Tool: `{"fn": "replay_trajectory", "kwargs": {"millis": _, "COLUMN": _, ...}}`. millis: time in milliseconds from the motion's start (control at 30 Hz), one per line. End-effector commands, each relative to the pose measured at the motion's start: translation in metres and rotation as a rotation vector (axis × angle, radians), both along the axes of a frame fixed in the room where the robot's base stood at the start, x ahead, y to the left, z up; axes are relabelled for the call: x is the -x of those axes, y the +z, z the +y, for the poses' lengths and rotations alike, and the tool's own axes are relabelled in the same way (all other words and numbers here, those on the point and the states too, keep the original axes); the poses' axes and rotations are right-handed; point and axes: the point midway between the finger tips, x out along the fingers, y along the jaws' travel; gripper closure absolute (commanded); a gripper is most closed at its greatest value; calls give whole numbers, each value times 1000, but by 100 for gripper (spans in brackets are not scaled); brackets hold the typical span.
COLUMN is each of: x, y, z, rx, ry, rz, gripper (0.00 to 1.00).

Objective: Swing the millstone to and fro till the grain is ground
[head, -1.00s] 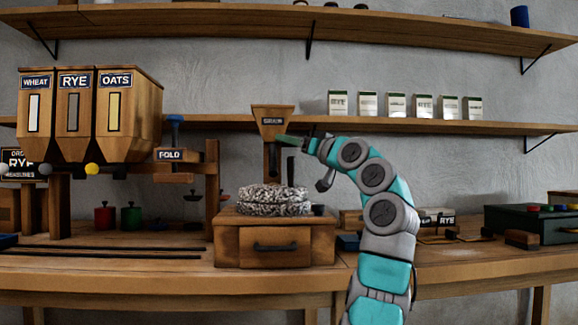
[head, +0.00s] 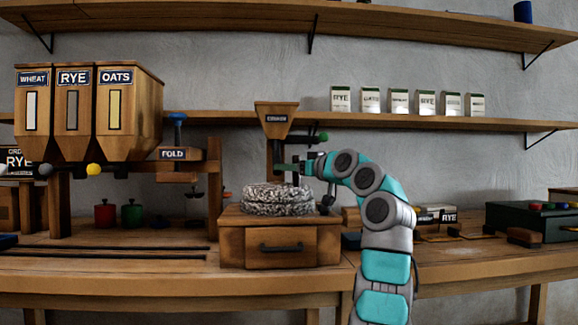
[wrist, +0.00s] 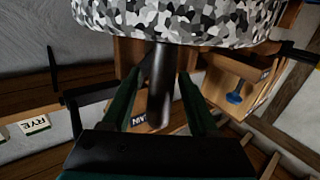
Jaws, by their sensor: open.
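The grey speckled millstone (head: 278,200) rests on a wooden box with a drawer (head: 243,243). It also fills the top of the wrist view (wrist: 185,18). A dark upright handle (wrist: 160,88) stands at the stone and runs between my two green fingers. My gripper (wrist: 162,78) is open around this handle, with a gap visible on at least one side. In the head view my gripper (head: 290,167) is just above the stone, below the grain hopper (head: 276,122). No grain shows on the stone, and the drawer's inside is hidden.
Wheat, rye and oats bins (head: 88,110) stand at the left. A green knob (head: 323,137) sticks out right of the hopper, above my wrist. A dark green box (head: 535,222) lies at the right. White packets (head: 398,101) line the shelf.

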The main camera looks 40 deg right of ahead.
Motion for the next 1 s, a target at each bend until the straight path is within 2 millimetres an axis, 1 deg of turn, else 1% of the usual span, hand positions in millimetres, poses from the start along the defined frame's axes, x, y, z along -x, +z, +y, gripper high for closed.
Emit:
{"fn": "replay_trajectory", "kwargs": {"millis": 100, "x": -5, "y": 0, "z": 0, "rx": 0, "ry": 0, "rz": 0, "gripper": 40}}
{"fn": "replay_trajectory", "kwargs": {"millis": 333, "x": -6, "y": -1, "z": 0, "rx": 0, "ry": 0, "rz": 0, "gripper": 40}}
{"fn": "replay_trajectory", "kwargs": {"millis": 367, "x": -6, "y": -1, "z": 0, "rx": 0, "ry": 0, "rz": 0, "gripper": 42}}
{"fn": "replay_trajectory", "kwargs": {"millis": 867, "x": -6, "y": -1, "z": 0, "rx": 0, "ry": 0, "rz": 0, "gripper": 99}}
{"fn": "replay_trajectory", "kwargs": {"millis": 900, "x": -6, "y": -1, "z": 0, "rx": 0, "ry": 0, "rz": 0, "gripper": 100}}
{"fn": "replay_trajectory", "kwargs": {"millis": 1000, "x": -6, "y": -1, "z": 0, "rx": -1, "ry": 0, "rz": 0, "gripper": 100}}
